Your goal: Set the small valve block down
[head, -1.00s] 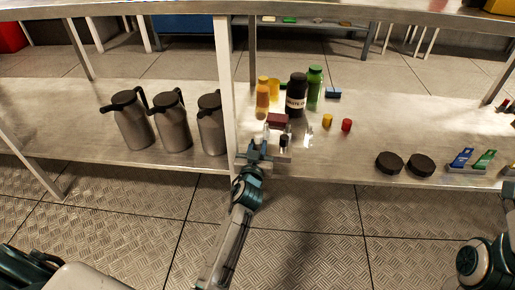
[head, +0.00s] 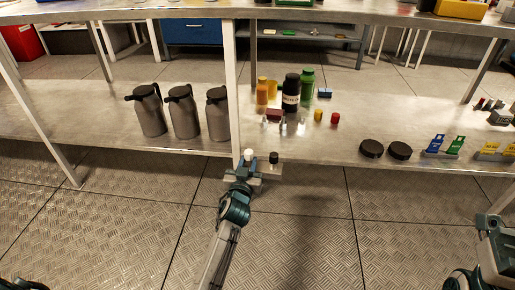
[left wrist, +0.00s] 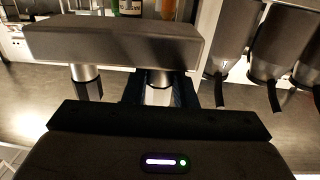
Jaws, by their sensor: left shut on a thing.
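The small valve block (left wrist: 115,40) is a grey bar with two metal stems, seen close up in the left wrist view. In the head view the block (head: 268,174) shows small, with a white cap and a black cap on top. My left gripper (head: 246,172) is shut on one of its stems; the fingers also show in the left wrist view (left wrist: 158,92). The block is held in front of the lower shelf's front edge, above the floor. My right arm is at the lower right edge of the head view; its fingertips are not clear.
The steel lower shelf (head: 310,148) bears several metal jugs (head: 184,112), a black bottle (head: 291,92), a green bottle (head: 307,84), a dark red block (head: 273,115), black discs (head: 372,148) and coloured blocks. A white post (head: 231,75) stands at the shelf front.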

